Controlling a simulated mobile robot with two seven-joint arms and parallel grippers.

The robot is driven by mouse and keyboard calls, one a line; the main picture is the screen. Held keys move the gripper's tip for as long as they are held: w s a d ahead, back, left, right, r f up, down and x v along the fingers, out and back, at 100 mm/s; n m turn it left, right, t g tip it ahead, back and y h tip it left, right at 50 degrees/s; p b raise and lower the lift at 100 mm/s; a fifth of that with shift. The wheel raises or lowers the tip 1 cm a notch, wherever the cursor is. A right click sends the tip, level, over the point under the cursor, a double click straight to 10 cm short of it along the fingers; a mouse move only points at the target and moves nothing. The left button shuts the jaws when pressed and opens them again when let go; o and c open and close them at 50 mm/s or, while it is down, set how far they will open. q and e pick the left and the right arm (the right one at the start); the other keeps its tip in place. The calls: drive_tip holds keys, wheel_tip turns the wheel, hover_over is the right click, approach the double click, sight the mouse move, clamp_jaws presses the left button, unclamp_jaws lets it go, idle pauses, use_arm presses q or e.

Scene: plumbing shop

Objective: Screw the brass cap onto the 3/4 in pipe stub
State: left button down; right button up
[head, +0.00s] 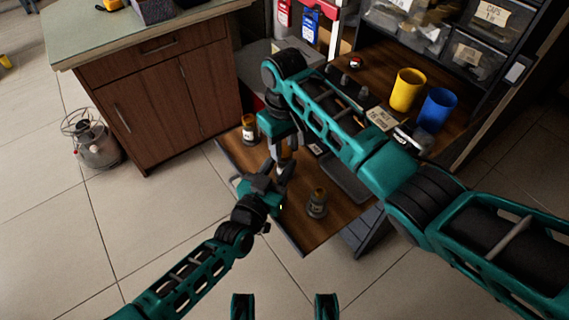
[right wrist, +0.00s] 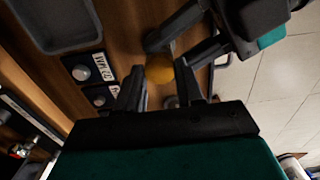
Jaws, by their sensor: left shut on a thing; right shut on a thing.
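The brass cap (right wrist: 160,70) shows as a round golden shape between the fingertips of my right gripper (right wrist: 158,88) in the right wrist view. My right gripper (head: 287,147) reaches down over the low wooden table and is shut on the cap. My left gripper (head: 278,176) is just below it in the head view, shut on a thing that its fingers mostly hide. Its dark fingers (right wrist: 180,42) also show close beside the cap in the right wrist view. I cannot make out the pipe stub or whether the cap touches it.
The wooden table (head: 293,232) holds two small jars (head: 249,130) (head: 317,204) and a grey tray (head: 346,180). Labelled dark pads with silver round parts (right wrist: 82,73) lie near the tray. A yellow cup (head: 407,90) and a blue cup (head: 437,110) stand at the back right.

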use_arm(q)
drive_tip(key=shift+r, duration=0.1)
use_arm(e)
clamp_jaws()
drive_tip(key=o, duration=1)
unclamp_jaws()
drive_tip(key=shift+c, duration=0.2)
wheel_tip(320, 180, up, 12)
use_arm(q)
drive_tip(key=c, duration=0.6)
unclamp_jaws()
